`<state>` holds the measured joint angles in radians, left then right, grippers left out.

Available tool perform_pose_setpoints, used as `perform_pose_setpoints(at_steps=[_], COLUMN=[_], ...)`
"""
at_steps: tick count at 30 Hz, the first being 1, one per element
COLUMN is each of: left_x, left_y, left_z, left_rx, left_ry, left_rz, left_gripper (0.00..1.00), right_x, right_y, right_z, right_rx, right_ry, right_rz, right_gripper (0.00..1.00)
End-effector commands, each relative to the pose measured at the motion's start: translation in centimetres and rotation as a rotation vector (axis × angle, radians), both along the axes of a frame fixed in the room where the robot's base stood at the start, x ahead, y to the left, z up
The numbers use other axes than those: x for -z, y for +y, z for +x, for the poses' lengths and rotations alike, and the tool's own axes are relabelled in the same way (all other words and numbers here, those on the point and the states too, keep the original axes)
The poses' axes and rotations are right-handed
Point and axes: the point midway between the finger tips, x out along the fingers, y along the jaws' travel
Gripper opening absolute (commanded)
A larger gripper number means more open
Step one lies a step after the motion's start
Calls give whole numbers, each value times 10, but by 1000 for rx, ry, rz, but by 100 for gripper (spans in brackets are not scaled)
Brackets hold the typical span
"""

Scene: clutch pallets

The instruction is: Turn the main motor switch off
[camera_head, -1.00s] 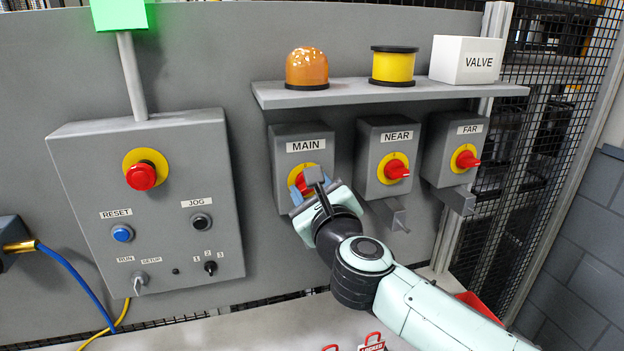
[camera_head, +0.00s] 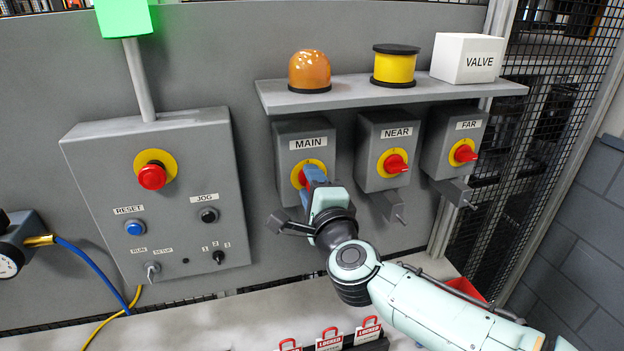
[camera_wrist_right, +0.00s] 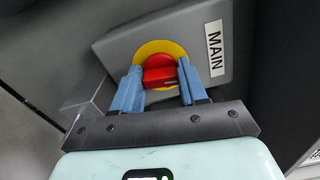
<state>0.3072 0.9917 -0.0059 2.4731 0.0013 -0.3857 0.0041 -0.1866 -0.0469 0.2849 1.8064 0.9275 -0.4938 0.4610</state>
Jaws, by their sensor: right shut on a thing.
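The main switch is a grey box labelled MAIN (camera_head: 290,150) with a yellow ring and a red knob (camera_head: 302,178). My right gripper (camera_head: 309,178) is at the front of it, its blue fingers partly covering the knob. In the right wrist view, the red knob (camera_wrist_right: 160,68) sits between the two blue fingers of my right gripper (camera_wrist_right: 158,84), which is shut on it. The knob's exact turn position is partly hidden in the head view. My left gripper is not in view.
The NEAR switch (camera_head: 394,162) and FAR switch (camera_head: 463,154) stand to the right, with brackets below. A shelf (camera_head: 350,94) above carries an orange beacon (camera_head: 309,70), a yellow spool (camera_head: 394,65) and a VALVE box (camera_head: 466,58). Red locks (camera_head: 329,339) lie below.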

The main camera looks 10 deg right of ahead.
Motion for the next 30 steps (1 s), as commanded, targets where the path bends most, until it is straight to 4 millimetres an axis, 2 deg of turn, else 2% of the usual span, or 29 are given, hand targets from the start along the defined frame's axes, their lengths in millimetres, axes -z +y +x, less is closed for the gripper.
perform_pose_setpoints(at_steps=[12, 26, 27, 29, 30], left_x=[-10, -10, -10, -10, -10], left_y=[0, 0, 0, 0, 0], left_z=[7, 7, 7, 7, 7], left_rx=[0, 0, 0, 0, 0], left_ry=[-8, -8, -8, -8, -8], left_rz=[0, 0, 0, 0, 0], left_gripper=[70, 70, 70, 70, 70], right_x=[-2, -2, -2, -2, -1], right_y=[-1, -2, -2, -2, -2], right_z=[0, 0, 0, 0, 0], right_rx=[5, 6, 6, 6, 5], right_ry=[-10, -11, -12, -11, -10], right_rz=[-152, -166, -166, -165, -165], right_gripper=[12, 12, 46, 65, 68])
